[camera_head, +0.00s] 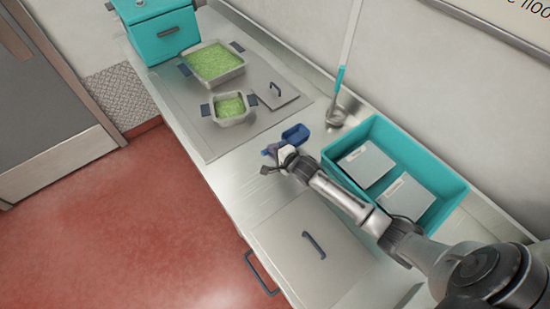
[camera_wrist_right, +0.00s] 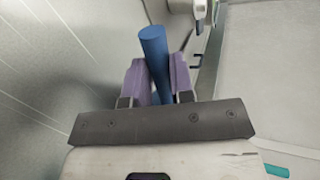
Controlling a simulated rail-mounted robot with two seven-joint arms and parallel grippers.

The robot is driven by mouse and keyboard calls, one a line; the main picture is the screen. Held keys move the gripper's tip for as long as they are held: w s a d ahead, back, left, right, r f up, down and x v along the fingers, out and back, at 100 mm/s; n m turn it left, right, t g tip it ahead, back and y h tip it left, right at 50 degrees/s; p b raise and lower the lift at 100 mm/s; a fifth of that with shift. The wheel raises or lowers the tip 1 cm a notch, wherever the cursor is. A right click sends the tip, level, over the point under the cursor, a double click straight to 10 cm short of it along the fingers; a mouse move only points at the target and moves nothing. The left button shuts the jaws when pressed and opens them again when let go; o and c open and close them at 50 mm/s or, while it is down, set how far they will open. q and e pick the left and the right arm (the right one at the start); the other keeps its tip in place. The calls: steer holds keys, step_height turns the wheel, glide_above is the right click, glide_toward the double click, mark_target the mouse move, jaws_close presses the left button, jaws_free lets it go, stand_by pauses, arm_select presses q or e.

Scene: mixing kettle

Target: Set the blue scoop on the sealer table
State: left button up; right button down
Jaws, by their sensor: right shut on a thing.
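The blue scoop (camera_head: 295,134) is at the middle of the steel counter in the head view, its bowl just beyond my right gripper (camera_head: 272,153). In the right wrist view the blue handle (camera_wrist_right: 155,48) stands between the purple fingers of my right gripper (camera_wrist_right: 158,80), which is shut on it. I cannot tell whether the scoop touches the counter. The steel counter (camera_head: 235,165) runs diagonally through the head view; I cannot tell which part is the sealer table. My left gripper is not in view.
A teal bin (camera_head: 455,190) with labelled packets is right of the scoop, and a ladle (camera_head: 337,105) leans near the wall. Two pans of green contents (camera_head: 215,62) (camera_head: 230,107) and a teal box (camera_head: 160,30) stand farther back. A lid (camera_head: 310,250) with a handle lies in front.

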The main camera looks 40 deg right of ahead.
steer(key=shift+f, duration=2)
steer(key=c, duration=1)
jaws_free()
steer(key=p+v, duration=0.1)
steer(key=v, duration=1.1)
